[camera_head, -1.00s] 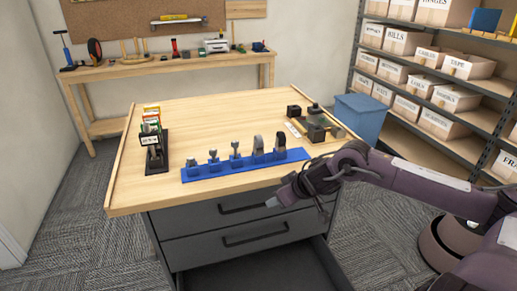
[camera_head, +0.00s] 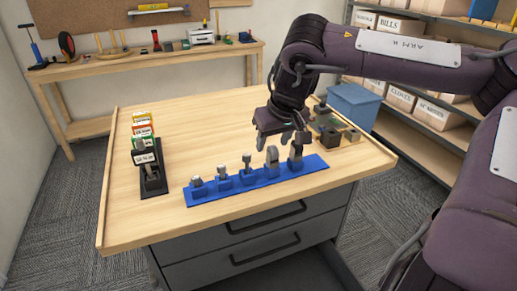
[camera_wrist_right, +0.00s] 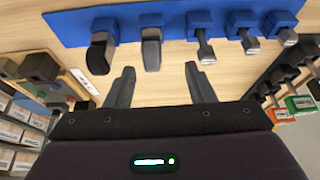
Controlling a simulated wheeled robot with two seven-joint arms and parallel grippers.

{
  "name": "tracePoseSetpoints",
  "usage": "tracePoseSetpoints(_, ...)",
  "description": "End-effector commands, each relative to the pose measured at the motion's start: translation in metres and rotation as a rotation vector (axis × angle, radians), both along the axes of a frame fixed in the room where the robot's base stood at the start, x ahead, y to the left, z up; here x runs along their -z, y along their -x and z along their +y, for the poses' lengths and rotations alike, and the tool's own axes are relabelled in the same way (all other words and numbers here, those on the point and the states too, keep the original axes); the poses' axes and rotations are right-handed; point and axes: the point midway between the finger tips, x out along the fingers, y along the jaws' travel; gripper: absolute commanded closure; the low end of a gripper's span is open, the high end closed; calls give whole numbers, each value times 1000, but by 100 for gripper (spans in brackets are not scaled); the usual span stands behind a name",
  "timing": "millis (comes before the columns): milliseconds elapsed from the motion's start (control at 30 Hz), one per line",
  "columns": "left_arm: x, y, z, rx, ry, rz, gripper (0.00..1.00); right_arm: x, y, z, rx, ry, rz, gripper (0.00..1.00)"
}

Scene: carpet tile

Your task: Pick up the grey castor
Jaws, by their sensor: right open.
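The grey castor (camera_head: 272,159) stands in a blue rack (camera_head: 215,192) near the front of the wooden table, second from the right in the head view. It also shows in the right wrist view (camera_wrist_right: 151,50). A darker castor (camera_wrist_right: 101,55) stands beside it, at the right end of the row in the head view (camera_head: 296,157). My right gripper (camera_head: 281,137) is open and empty, above and just behind the right end of the rack. In the right wrist view its fingers (camera_wrist_right: 158,72) point toward the grey castor, apart from it. My left gripper is out of view.
Several smaller metal pieces (camera_head: 223,176) fill the rack's left part. A black stand with coloured cards (camera_head: 148,168) is on the table's left. Dark fixtures (camera_head: 330,135) sit behind the rack's right end. The middle of the tabletop is clear. A lower drawer stands open.

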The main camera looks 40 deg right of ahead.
Motion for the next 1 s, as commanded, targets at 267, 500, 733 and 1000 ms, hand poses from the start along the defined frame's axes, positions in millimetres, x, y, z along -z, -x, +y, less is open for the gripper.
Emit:
tracePoseSetpoints(267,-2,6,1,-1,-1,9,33,13,-4,-3,35,-1,15,51)
tracePoseSetpoints(500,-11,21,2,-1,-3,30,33,41,-12,-13,34,-3,16,51)
tracePoseSetpoints(733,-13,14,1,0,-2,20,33,64,-21,-17,33,0,12,51)
tracePoseSetpoints(1000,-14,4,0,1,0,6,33,66,-22,-17,32,0,9,55)
